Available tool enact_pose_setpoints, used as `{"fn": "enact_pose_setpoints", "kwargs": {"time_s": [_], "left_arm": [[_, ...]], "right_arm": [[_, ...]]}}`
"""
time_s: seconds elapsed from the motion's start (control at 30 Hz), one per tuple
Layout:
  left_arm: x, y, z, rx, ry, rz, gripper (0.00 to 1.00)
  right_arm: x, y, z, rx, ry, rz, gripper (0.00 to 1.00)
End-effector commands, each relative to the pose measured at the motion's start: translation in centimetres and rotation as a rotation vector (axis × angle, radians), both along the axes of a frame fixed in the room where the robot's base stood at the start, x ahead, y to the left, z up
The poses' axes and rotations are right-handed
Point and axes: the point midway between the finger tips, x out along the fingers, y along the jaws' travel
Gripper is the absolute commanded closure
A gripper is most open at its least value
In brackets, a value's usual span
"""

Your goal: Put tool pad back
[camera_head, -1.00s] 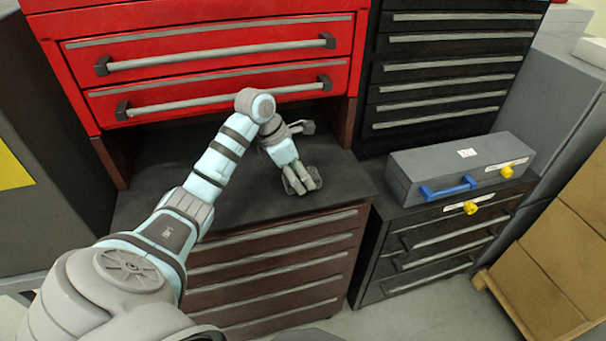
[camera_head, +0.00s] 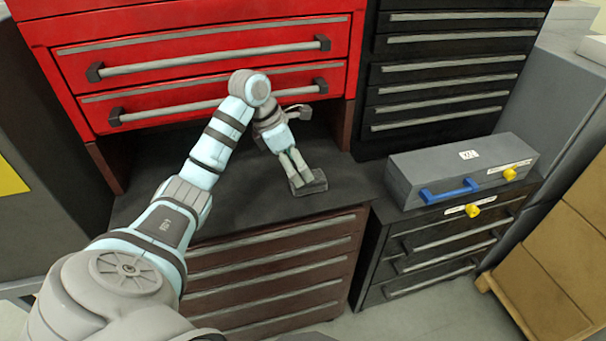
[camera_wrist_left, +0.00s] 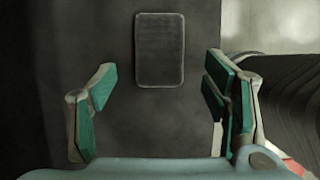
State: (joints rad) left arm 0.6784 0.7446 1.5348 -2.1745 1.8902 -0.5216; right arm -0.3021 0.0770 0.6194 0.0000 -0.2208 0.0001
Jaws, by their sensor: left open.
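The tool pad, a dark grey rectangular block with rounded corners, lies on the black countertop (camera_head: 235,195) near its front edge. In the head view the pad (camera_head: 316,184) is partly covered by the fingers of my left gripper (camera_head: 298,172). In the left wrist view the whole pad (camera_wrist_left: 160,50) shows beyond the fingertips, roughly centred between them. My left gripper (camera_wrist_left: 165,90) is open, with green-lined fingers spread wide and nothing between them. Whether the fingers touch the pad cannot be told from the head view. My right gripper is not in view.
A red drawer cabinet (camera_head: 215,45) stands behind and above the counter, close to my left arm. A grey toolbox (camera_head: 455,165) with a blue handle sits on the dark cabinet at the right. The counter left of my gripper is clear.

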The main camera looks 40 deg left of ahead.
Motion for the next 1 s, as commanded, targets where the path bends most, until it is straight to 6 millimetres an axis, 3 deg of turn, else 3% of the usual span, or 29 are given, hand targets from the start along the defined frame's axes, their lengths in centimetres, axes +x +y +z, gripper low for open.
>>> {"fn": "enact_pose_setpoints", "kwargs": {"time_s": [0.1,0.3,1.0], "left_arm": [[-1.0,0.8,3.2,0.003,-0.002,0.001,0.31],[-2.0,1.4,6.1,0.0,0.0,-0.001,0.31],[-2.1,1.5,6.2,0.0,0.001,0.0,0.31]], "right_arm": [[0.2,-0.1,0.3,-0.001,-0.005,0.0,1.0],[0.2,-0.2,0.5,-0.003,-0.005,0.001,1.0],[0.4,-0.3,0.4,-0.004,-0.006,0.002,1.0]]}}
